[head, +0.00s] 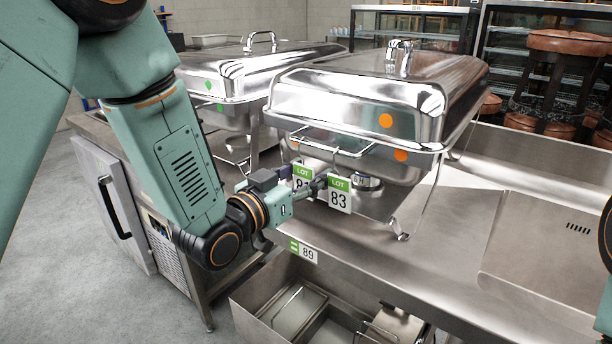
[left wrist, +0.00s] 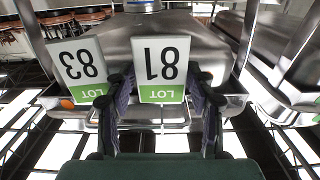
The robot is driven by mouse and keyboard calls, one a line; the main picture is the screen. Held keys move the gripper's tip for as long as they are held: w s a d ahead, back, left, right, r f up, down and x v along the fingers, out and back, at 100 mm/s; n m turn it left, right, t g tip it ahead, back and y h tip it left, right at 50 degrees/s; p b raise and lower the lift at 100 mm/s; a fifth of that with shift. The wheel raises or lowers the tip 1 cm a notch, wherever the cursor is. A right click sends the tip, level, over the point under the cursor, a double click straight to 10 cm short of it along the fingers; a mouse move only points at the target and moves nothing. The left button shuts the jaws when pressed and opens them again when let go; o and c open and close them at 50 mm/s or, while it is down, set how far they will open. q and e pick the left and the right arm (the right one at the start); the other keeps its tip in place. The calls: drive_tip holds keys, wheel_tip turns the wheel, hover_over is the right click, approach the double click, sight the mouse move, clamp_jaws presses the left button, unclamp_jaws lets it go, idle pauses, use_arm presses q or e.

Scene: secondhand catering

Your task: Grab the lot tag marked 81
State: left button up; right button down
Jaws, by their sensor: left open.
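The lot tag marked 81 (head: 301,174) is a white card with a green top band. It hangs from the front of the near chafing dish (head: 350,100), and my left gripper partly hides it in the head view. In the left wrist view the tag marked 81 (left wrist: 162,68) appears upside down, between the two fingers. My left gripper (head: 308,188) is open, one finger on each side of the tag; I cannot tell whether either touches it. The tag marked 83 (head: 339,195) hangs just to the right, close to a finger. My right gripper is not in view.
A tag marked 89 (head: 303,251) is on the steel counter's front edge. A second chafing dish (head: 235,75) stands behind to the left. An open bin with pans (head: 290,310) sits below.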

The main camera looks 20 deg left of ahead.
use_arm(q)
drive_tip(key=shift+s+a, duration=0.2)
drive_tip(key=shift+s+r, duration=0.15)
drive_tip(key=shift+c, duration=1.3)
drive_tip(key=shift+w+d, duration=0.15)
drive_tip(key=shift+w, duration=0.05)
drive_tip(key=c, duration=0.4)
drive_tip(key=shift+s, duration=0.1)
drive_tip(key=shift+c, duration=0.3)
